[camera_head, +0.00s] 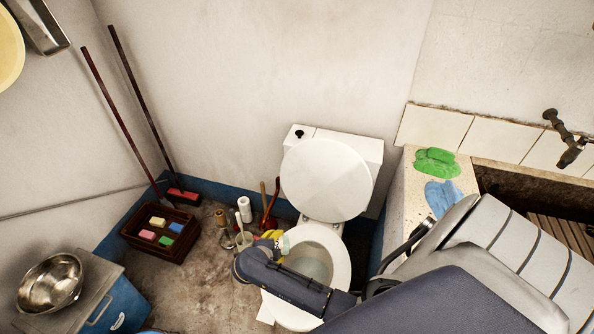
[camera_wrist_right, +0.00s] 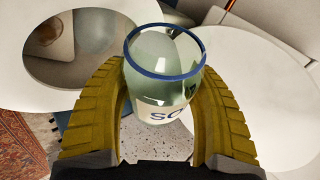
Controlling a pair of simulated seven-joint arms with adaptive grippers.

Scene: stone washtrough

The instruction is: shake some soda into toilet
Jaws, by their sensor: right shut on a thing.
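The white toilet (camera_head: 340,262) stands against the back wall with its lid (camera_head: 325,180) raised and its bowl open. My right gripper (camera_head: 273,236) is over the left side of the bowl. Its yellow fingers are shut on the soda jar (camera_head: 284,244), which is small in the head view. In the right wrist view the jar (camera_wrist_right: 165,85) is greenish glass with a blue rim and a label starting "SO", between the two fingers (camera_wrist_right: 160,115). The bowl opening (camera_wrist_right: 85,45) shows to the upper left there. How far the jar is tilted is unclear. My left gripper is out of view.
A wooden crate of coloured sponges (camera_head: 146,243), a white bottle (camera_head: 244,209) and brushes stand left of the toilet. Two long-handled tools lean on the wall. A steel bowl (camera_head: 50,283) sits at lower left. The stone trough with green (camera_head: 437,163) and blue cloths is right.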

